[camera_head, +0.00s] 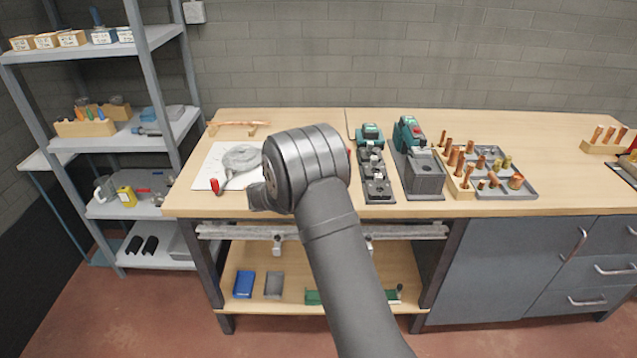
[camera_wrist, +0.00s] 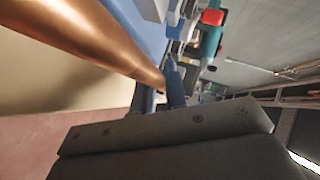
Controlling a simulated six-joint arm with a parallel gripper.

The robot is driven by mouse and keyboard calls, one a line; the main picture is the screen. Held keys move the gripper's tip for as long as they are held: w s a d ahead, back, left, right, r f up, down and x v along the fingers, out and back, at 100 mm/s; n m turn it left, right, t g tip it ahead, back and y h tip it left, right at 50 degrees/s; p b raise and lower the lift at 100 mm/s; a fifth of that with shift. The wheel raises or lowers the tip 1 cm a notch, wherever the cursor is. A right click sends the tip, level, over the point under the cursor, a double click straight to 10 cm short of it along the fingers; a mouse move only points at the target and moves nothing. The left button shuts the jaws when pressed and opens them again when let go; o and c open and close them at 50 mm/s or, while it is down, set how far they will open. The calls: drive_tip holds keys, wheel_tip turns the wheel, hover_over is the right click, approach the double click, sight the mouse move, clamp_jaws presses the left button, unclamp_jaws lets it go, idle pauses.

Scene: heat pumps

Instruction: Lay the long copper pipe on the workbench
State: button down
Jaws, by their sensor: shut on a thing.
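In the wrist view a copper pipe (camera_wrist: 85,38) runs large and close from the top left to the middle, its far end near a dark jaw. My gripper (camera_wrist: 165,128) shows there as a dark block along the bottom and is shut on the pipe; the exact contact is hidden. In the head view my wrist hides the fingers and the held pipe. A thin copper pipe (camera_head: 238,123) lies across small wooden supports at the back left of the workbench (camera_head: 305,119); I cannot tell whether it is the same pipe.
A white sheet (camera_head: 212,165) with a grey round part lies left of my wrist. Green-and-grey tools (camera_head: 410,135) and trays of copper fittings (camera_head: 515,183) stand to the right. A shelf rack (camera_head: 145,60) stands at the left.

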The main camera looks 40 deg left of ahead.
drive_tip(key=shift+f, duration=0.55)
drive_tip(key=shift+f, duration=0.2)
drive_tip(key=c, duration=1.4)
unclamp_jaws()
drive_tip(key=shift+o, duration=0.2)
drive_tip(key=shift+f, duration=0.1)
drive_tip(key=shift+s+d+f, duration=0.1)
drive_tip(key=shift+d+f, duration=0.05)
drive_tip(key=r+v, duration=0.1)
drive_tip(key=v, duration=1.6)
drive_tip(key=x, duration=1.5)
drive_tip(key=shift+f, duration=0.25)
